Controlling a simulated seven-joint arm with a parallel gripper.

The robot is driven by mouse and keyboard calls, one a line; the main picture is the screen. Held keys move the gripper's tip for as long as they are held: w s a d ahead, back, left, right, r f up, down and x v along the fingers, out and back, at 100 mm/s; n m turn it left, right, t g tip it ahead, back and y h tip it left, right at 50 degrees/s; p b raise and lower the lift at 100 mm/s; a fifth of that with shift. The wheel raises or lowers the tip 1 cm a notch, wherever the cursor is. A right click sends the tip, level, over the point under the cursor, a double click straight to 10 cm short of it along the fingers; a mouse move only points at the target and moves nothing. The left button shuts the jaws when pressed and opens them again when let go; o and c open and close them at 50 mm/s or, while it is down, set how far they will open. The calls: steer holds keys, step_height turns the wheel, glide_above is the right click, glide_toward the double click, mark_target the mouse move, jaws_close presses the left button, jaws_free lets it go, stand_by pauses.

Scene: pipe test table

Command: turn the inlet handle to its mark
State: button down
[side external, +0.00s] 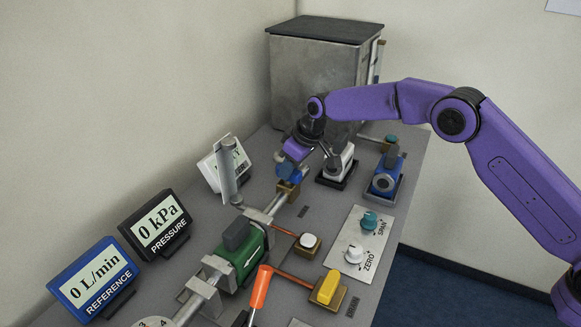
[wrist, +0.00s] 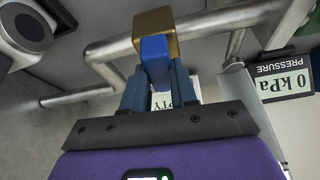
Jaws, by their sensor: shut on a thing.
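The inlet handle (wrist: 154,47) is a blue lever on a brass valve body (wrist: 155,22) in the pipe. The brass body also shows in the side external view (side external: 287,190), below my gripper (side external: 290,170). In the wrist view my gripper (wrist: 157,82) has one finger on each side of the blue handle and is shut on it. In the side view the handle is hard to tell from the bluish fingers. I cannot make out the handle's mark in either view.
A grey upright cylinder (side external: 228,172) stands left of my gripper. A white device (side external: 338,166) and a blue device (side external: 385,177) stand close on the right. The pressure display (side external: 158,228) reads 0 kPa; the reference display (side external: 94,279) reads 0 L/min. A metal tank (side external: 318,77) stands behind.

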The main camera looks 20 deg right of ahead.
steer(key=m+h, duration=0.1)
steer(key=m, duration=0.3)
steer(key=m+h, duration=0.1)
steer(key=m, duration=0.1)
steer(key=shift+s+a+f+m+t+h, duration=0.2)
steer(key=shift+a+m+t+h, duration=0.1)
steer(key=shift+m+t, duration=0.1)
steer(key=m, duration=0.2)
steer(key=m+h, duration=0.1)
steer(key=m, duration=0.1)
steer(key=shift+w+h, duration=0.1)
steer(key=shift+h, duration=0.2)
steer(key=shift+f+m+h, duration=0.1)
steer(key=shift+m+h, duration=0.2)
steer(key=shift+m, duration=0.6)
steer(key=shift+m+g+h, duration=0.3)
steer(key=shift+m, duration=0.5)
steer(key=c, duration=0.9)
jaws_free()
steer(key=shift+a+r, duration=0.1)
steer(key=shift+r, duration=0.1)
steer(key=shift+r, duration=0.2)
steer(key=shift+v, duration=3.45)
